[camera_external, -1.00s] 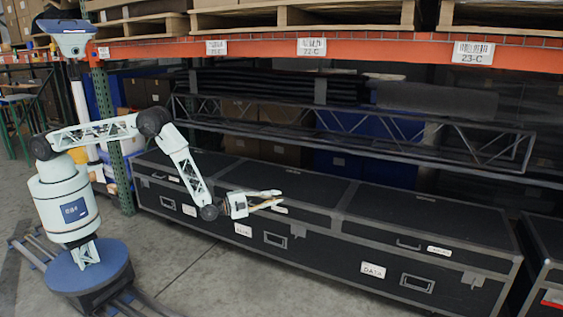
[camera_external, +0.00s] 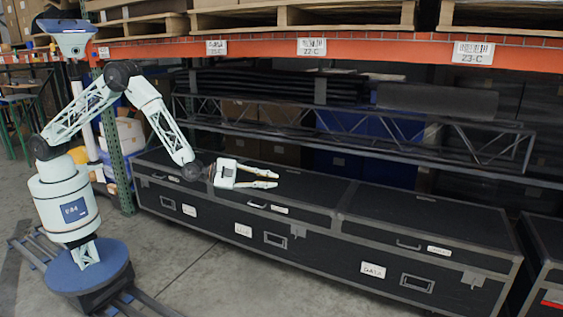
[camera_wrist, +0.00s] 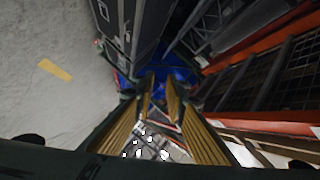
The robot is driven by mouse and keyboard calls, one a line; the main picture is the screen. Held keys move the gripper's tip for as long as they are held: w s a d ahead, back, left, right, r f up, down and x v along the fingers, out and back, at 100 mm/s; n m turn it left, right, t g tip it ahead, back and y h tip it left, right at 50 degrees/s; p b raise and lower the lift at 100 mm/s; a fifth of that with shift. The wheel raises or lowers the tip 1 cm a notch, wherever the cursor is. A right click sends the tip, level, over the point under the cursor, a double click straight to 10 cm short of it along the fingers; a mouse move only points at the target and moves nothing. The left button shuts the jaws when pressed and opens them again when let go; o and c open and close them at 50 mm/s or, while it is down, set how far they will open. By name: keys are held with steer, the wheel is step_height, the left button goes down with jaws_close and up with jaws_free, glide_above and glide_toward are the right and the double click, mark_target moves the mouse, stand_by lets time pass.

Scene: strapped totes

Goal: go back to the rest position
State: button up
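My gripper (camera_external: 277,179) is at the end of my arm in the external view, above the top of the black cases and pointing right. Its two pale fingers are apart with nothing between them. In the wrist view my gripper (camera_wrist: 160,92) shows two ridged yellowish finger pads with a gap between the tips. My arm is bent, with its elbow raised and its forearm sloping down to the wrist.
A row of black cases (camera_external: 430,214) with metal edges runs along the rack's floor level. A dark metal truss (camera_external: 350,135) lies behind and above them. An orange rack beam (camera_external: 380,48) crosses higher up. The grey floor (camera_external: 230,285) in front is clear.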

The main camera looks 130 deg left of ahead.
steer(key=s+d+r+h, duration=0.2)
steer(key=d+r, duration=0.6)
steer(key=d, duration=0.2)
steer(key=s+d+r+h, duration=0.2)
steer(key=d+r+h, duration=0.1)
steer(key=d+r, duration=0.65)
steer(key=s+d+r+g+h, duration=0.1)
steer(key=s+d+r, duration=0.2)
steer(key=s+d, duration=0.15)
steer(key=s+d+r+h, duration=0.1)
steer(key=s+d+r, duration=0.25)
steer(key=d, duration=0.25)
steer(key=s+d+r+n+g+h, duration=0.1)
steer(key=s+d+r, duration=0.1)
steer(key=s+d, duration=0.75)
steer(key=s+d+r+g+h, duration=0.15)
steer(key=s+d, duration=0.25)
steer(key=s, duration=1.1)
steer(key=s+d+r+n+g+h, duration=0.1)
steer(key=s+d+r+g, duration=0.15)
steer(key=s+d, duration=0.7)
steer(key=s+f+g, duration=0.1)
steer(key=s+f, duration=0.1)
steer(key=s, duration=1.3)
steer(key=s+d+f+n+g, duration=0.1)
steer(key=s+f, duration=0.1)
steer(key=s, duration=1.4)
steer(key=shift+d, duration=0.25)
steer(key=shift+f, duration=0.1)
